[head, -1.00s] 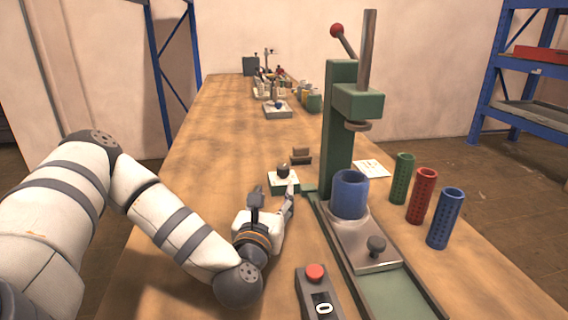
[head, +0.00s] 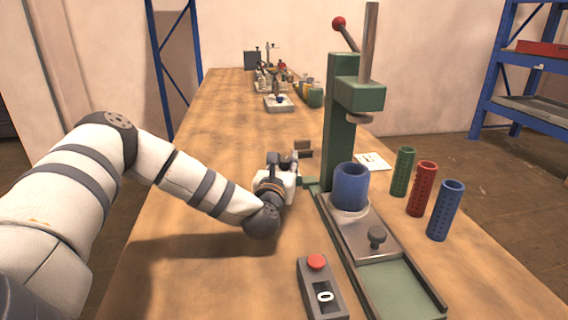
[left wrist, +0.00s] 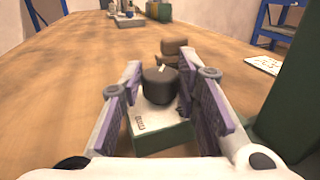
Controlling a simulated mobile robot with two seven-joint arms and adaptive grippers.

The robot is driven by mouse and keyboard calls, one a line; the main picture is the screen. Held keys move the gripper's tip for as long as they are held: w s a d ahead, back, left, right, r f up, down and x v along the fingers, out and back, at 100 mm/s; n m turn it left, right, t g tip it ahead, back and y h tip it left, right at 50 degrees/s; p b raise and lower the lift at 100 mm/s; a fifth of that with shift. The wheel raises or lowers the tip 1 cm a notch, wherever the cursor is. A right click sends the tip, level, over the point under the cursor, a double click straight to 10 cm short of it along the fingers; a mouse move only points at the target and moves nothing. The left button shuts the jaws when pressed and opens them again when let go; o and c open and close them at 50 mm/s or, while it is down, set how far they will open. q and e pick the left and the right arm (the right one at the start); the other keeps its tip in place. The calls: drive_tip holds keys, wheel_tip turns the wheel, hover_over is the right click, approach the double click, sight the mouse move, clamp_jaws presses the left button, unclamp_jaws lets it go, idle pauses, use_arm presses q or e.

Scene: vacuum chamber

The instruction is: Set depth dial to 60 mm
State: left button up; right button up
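The depth dial is a dark round knob (left wrist: 160,85) on top of a small box with a white top and green sides (left wrist: 163,137), in the left wrist view. A light pointer mark shows on the knob, but the scale is too small to read. My left gripper (left wrist: 165,100) is open, with one finger on each side of the knob and gaps visible. In the head view my left gripper (head: 279,170) hides the dial, left of the green press (head: 338,125). My right gripper is not in view.
A blue cup (head: 350,187) stands on the press base. Green (head: 402,172), red (head: 421,188) and blue (head: 445,210) perforated cylinders stand at right. A counter box with a red button (head: 316,262) reads 0. A small brown block (left wrist: 174,50) sits behind the dial.

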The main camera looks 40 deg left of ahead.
use_arm(q)
clamp_jaws()
drive_tip(key=shift+w+f+n+g+y+b, duration=0.15)
drive_tip(key=shift+f+n+g+y+b, duration=0.2)
drive_tip(key=shift+y, duration=0.25)
drive_tip(key=shift+d+r+n, duration=0.1)
drive_tip(key=shift+r+n, duration=0.1)
drive_tip(key=shift+n, duration=0.05)
drive_tip(key=shift+r, duration=0.1)
drive_tip(key=o, duration=0.7)
unclamp_jaws()
drive_tip(key=v, duration=1.2)
drive_tip(key=shift+d, duration=0.15)
